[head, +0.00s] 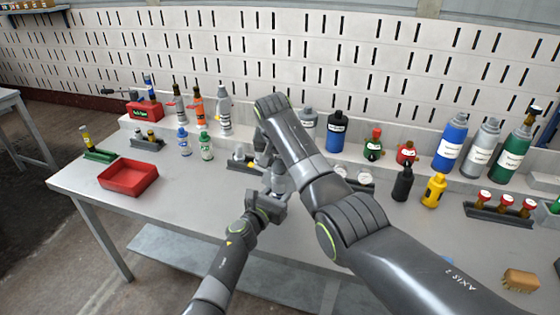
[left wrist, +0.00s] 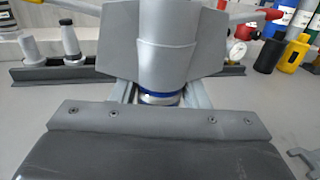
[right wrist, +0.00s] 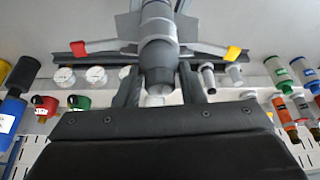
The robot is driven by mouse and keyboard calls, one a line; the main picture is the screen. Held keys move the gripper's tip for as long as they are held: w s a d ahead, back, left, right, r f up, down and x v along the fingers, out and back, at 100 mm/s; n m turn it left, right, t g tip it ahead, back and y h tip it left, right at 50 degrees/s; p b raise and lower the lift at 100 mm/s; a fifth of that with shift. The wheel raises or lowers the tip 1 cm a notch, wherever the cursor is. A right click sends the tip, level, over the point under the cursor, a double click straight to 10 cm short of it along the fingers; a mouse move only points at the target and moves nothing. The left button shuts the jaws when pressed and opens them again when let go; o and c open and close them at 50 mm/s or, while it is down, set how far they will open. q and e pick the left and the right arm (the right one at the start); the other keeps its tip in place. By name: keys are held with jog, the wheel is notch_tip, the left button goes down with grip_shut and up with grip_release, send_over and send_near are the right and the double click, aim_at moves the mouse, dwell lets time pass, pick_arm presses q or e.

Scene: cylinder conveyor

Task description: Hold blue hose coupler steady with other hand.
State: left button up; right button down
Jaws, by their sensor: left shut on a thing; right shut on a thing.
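The blue hose coupler (left wrist: 160,98) shows as a grey cylinder with a blue band low on it in the left wrist view. My left gripper (head: 270,194) is shut on it at the blue band, from below. My right gripper (right wrist: 160,90) comes down from above and is shut on the upper grey part of the same upright assembly. In the right wrist view, two side levers show, one with a red tip (right wrist: 80,48) and one with a yellow tip (right wrist: 233,53). My right arm hides much of the join in the head view.
A dark rack (left wrist: 75,72) with grey fittings stands behind the grippers. A red tray (head: 128,178) lies at the left of the table. Bottles line the back shelf, including a blue one (head: 450,143). The table's front left is clear.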

jog(key=shift+r, duration=0.25)
jog(key=shift+r, duration=0.45)
jog(key=shift+r, duration=4.3)
pick_arm(q)
jog(key=o, duration=1.2)
